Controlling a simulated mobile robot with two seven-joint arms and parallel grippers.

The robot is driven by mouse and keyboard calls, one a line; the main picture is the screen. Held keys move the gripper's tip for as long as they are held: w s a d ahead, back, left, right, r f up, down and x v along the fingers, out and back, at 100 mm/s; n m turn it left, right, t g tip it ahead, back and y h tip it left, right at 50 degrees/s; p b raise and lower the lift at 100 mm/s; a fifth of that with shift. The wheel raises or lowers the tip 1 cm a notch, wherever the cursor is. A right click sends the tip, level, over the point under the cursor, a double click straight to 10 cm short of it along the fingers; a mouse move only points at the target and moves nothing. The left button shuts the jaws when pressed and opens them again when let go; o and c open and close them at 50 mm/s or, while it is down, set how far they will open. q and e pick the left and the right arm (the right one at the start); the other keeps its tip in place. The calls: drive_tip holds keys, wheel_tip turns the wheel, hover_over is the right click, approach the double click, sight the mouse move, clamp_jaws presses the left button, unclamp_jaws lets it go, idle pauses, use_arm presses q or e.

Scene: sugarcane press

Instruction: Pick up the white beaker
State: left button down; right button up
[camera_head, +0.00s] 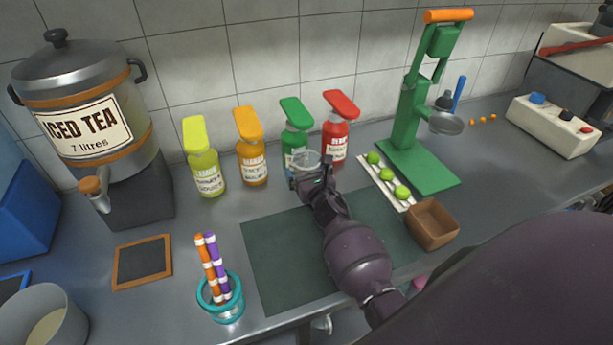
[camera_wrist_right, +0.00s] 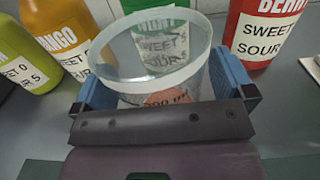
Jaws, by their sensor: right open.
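A clear beaker with a whitish rim (camera_head: 306,158) stands in front of the green and red syrup bottles. In the right wrist view the beaker (camera_wrist_right: 165,80) is upright between the two blue finger pads, its rim above them, with the green bottle showing through its wall. My right gripper (camera_head: 309,178) is open around the beaker; it also shows in the wrist view (camera_wrist_right: 166,92). I cannot tell whether the pads touch the glass. The beaker's base is hidden. My left gripper is not in view.
Yellow (camera_head: 206,170), orange (camera_head: 252,160), green (camera_head: 295,138) and red (camera_head: 335,143) bottles stand close behind. A tray of limes (camera_head: 374,172) and a brown wooden bowl (camera_head: 432,230) lie right. A green press (camera_head: 402,125) stands farther right.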

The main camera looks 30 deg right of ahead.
drive_tip(key=shift+c, duration=0.5)
drive_tip(key=c, duration=1)
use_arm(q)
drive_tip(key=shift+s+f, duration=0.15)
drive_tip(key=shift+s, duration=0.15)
use_arm(e)
drive_tip(key=shift+o, duration=0.2)
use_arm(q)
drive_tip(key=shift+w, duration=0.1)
use_arm(e)
drive_tip(key=shift+r, duration=0.15)
drive_tip(key=shift+s+r, duration=0.2)
drive_tip(key=shift+r, duration=0.15)
wheel_tip(320, 180, up, 6)
drive_tip(key=r+p, duration=0.1)
drive_tip(key=p, duration=0.2)
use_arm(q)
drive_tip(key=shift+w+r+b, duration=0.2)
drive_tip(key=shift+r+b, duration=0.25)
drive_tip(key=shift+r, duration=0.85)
use_arm(e)
drive_tip(key=v, duration=1.9)
drive_tip(key=shift+s+a+f, duration=0.2)
drive_tip(key=shift+f, duration=0.2)
